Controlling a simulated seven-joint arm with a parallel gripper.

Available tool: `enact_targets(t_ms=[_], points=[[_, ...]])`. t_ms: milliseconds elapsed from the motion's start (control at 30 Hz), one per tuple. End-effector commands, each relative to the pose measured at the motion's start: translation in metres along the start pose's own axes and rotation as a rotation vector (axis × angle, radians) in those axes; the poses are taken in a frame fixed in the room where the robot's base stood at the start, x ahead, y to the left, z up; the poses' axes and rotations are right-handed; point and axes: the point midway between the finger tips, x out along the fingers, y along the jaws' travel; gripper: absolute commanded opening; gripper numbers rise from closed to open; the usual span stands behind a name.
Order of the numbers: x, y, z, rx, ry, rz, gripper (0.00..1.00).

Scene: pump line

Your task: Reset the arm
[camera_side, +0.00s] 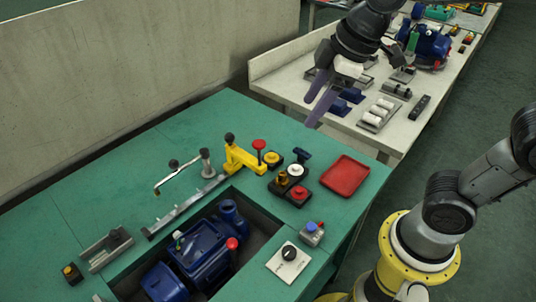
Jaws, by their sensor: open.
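My gripper (320,97) is at the upper middle of the side view, with two long purple-grey fingers pointing down and left. The fingers are apart and nothing shows between them. My arm's base stands at the right, on a yellow ring.
A blue pump (200,250) sits in a recess of the green table. Around it are a yellow clamp (240,158), a red tray (345,175), several push buttons (298,193) and a dial plate (289,262). White cylinders (378,112) and a blue motor (430,45) stand on the pale bench.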

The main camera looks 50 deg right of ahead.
Motion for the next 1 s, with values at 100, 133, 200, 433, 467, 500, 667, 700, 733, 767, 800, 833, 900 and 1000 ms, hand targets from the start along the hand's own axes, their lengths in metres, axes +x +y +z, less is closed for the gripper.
enact_targets(t_ms=[100, 133, 200, 433, 467, 500, 667, 700, 733, 767, 800, 833, 900, 1000], points=[[-0.019, 0.000, 0.043, 0.169, 0.044, 0.061, 0.64], [-0.022, -0.001, 0.053, 0.211, 0.053, 0.074, 0.64], [-0.026, -0.006, 0.075, 0.307, 0.072, 0.099, 0.64], [-0.012, -0.031, 0.125, 0.573, 0.086, 0.118, 0.64], [-0.009, -0.032, 0.127, 0.598, 0.077, 0.113, 0.64], [-0.006, -0.034, 0.129, 0.626, 0.071, 0.109, 0.64], [-0.007, -0.033, 0.128, 0.679, 0.078, 0.108, 0.64], [-0.007, -0.033, 0.127, 0.681, 0.078, 0.108, 0.64], [-0.007, -0.033, 0.127, 0.681, 0.078, 0.108, 0.64], [-0.007, -0.033, 0.127, 0.680, 0.078, 0.108, 0.64], [-0.007, -0.033, 0.127, 0.680, 0.078, 0.108, 0.64], [-0.007, -0.033, 0.127, 0.679, 0.078, 0.108, 0.64], [-0.007, -0.033, 0.127, 0.678, 0.078, 0.108, 0.64], [-0.008, -0.033, 0.127, 0.677, 0.078, 0.108, 0.64]])
